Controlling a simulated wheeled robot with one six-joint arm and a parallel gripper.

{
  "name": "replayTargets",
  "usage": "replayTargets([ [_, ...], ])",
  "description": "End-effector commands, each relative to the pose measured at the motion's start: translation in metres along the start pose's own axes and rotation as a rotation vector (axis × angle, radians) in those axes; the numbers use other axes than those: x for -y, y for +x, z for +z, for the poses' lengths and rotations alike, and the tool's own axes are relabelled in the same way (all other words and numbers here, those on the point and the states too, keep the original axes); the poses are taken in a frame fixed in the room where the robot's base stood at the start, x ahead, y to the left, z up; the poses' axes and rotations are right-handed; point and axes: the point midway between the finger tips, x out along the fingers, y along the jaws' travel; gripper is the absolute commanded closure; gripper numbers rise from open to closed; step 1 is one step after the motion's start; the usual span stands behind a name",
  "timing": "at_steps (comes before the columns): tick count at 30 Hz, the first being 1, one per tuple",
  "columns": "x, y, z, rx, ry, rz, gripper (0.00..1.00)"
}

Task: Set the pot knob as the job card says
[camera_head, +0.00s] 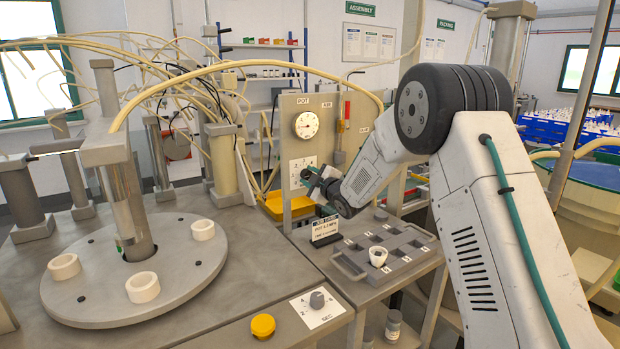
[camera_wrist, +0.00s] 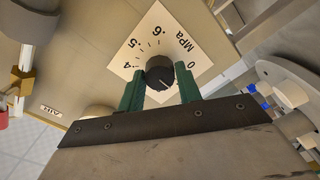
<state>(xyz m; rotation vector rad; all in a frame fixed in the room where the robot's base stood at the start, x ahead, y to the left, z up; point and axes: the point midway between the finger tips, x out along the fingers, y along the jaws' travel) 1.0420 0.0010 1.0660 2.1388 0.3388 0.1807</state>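The pot knob (camera_wrist: 160,72) is black and round, on a white dial plate (camera_wrist: 152,37) marked MPa. A thin pale mark on it seems to point down and right in the wrist view. The figures 0, .4, .5 and .6 show; the lower scale is hidden. My gripper (camera_wrist: 161,88) has one green finger on each side of the knob, very close; I cannot tell whether they touch it. In the head view my gripper (camera_head: 318,186) is at the panel's lower dial plate and hides the knob. The job card (camera_head: 325,230) stands on the bench; its small print is not surely readable.
A grey tray (camera_head: 350,263) with a white cup (camera_head: 378,257) is on the bench. A SEC dial (camera_head: 317,300) and yellow button (camera_head: 263,326) are in front. A turntable (camera_head: 185,262) stands left.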

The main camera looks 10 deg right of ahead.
Motion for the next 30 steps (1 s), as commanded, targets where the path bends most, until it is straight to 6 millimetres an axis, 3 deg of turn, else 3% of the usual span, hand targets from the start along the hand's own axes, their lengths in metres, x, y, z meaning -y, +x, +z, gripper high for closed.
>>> replayTargets([
  [14,-0.0003,-0.0002,0.0,0.0,0.145,0.0,0.88],
  [30,-0.0012,-0.0003,0.0005,0.0,0.641,0.0,0.88],
])
